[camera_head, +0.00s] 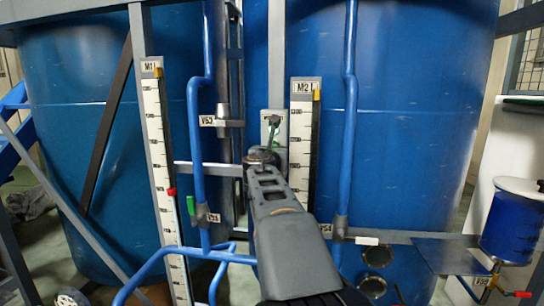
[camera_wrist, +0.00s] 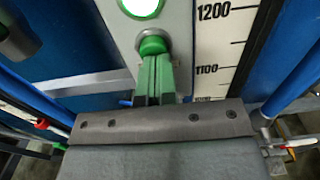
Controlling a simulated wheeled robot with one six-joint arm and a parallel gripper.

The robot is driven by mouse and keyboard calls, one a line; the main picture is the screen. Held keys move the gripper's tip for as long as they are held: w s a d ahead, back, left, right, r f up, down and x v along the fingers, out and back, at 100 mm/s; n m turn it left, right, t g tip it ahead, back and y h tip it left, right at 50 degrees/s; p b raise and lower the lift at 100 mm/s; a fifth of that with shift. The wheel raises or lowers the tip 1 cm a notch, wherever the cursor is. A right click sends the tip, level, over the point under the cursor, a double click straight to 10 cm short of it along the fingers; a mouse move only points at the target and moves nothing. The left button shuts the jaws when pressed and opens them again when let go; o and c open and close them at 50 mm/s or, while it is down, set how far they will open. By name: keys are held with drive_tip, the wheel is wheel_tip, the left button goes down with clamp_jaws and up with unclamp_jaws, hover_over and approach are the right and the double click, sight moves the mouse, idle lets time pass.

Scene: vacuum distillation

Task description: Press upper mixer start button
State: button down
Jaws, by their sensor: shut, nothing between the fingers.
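A grey control box (camera_head: 268,118) is mounted between the two tall scales in the head view. The wrist view shows its pale face (camera_wrist: 177,20) close up. A round green button (camera_wrist: 153,43) is on its lower part, with a bright, white-centred green light or button (camera_wrist: 141,6) above it. My gripper (camera_wrist: 156,60) is shut and empty, its green fingers together. The fingertips are at the lower edge of the green button; I cannot tell whether they touch it. In the head view my gripper (camera_head: 272,126) reaches up to the box and hides part of it.
The M2 scale (camera_head: 303,130) stands right beside the box, and the M1 scale (camera_head: 160,150) is further left. Blue pipes (camera_head: 348,120) run on both sides, with large blue tanks (camera_head: 420,110) behind. A small blue vessel (camera_head: 508,228) stands at right.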

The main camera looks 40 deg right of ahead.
drive_tip(key=b+v, duration=0.1)
drive_tip(key=v, duration=1.3)
idle(0.3)
drive_tip(key=s+a+f+m+g+y, duration=0.1)
drive_tip(key=a+f+m+g+y, duration=0.15)
drive_tip(key=f+m, duration=0.65)
drive_tip(key=a+f+m+g+y, duration=0.2)
drive_tip(key=a+f+m+y, duration=0.15)
drive_tip(key=f+m, duration=0.6)
drive_tip(key=s+a+f+m+g+y, duration=0.1)
drive_tip(key=s+a+f+m+y, duration=0.1)
drive_tip(key=a+f, duration=0.4)
drive_tip(key=s+a+f+m+g+y, duration=0.1)
drive_tip(key=s+a+f+m+y, duration=0.2)
drive_tip(key=a, duration=0.6)
wheel_tip(320, 180, down, 4)
drive_tip(key=m+y, duration=0.2)
drive_tip(key=y, duration=0.1)
drive_tip(key=shift+a, duration=0.15)
